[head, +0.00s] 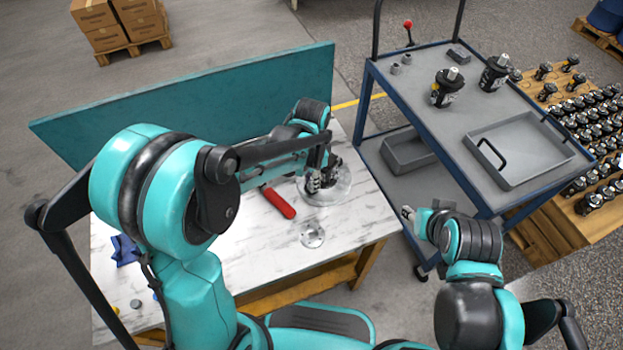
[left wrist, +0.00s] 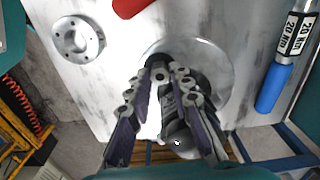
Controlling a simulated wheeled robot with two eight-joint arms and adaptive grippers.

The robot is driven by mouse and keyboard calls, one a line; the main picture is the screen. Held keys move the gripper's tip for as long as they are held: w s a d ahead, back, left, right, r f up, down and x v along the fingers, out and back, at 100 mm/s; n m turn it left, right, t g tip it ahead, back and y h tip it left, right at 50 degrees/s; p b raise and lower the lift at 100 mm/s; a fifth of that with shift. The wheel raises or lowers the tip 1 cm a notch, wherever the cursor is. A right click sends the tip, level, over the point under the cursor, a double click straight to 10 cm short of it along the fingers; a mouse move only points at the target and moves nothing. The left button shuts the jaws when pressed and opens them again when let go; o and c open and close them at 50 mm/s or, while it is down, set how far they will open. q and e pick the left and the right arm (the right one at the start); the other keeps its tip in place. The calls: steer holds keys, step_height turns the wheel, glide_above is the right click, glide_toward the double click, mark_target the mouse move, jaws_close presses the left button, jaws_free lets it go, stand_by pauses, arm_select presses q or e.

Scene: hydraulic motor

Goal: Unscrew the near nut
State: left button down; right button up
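The hydraulic motor (left wrist: 176,135) stands on a round clear base (head: 340,190) on the marble-topped table. In the head view my left gripper (head: 318,180) covers most of the motor. In the left wrist view my left gripper (left wrist: 166,78) is open, with its two fingers on either side of dark and grey motor parts. Whether the pads touch anything is unclear. The near nut cannot be made out. My right gripper (head: 409,214) hangs off the table's right edge, apart from the motor; its finger opening is unclear.
A red-handled tool (head: 278,202) and a round metal flange (head: 312,235) lie beside the base. A blue-handled tool marked 20 Nm (left wrist: 274,88) lies on the other side. A blue-framed cart (head: 430,85) with motors and a grey tray (head: 520,150) stands at the right.

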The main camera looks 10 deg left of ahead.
arm_select(q)
steer(key=n, duration=0.5)
steer(key=shift+n, duration=0.4)
steer(key=n, duration=0.4)
steer(key=shift+r+n, duration=0.1)
steer(key=shift+n, duration=0.2)
steer(key=c, duration=1.6)
jaws_free()
steer(key=shift+c, duration=0.2)
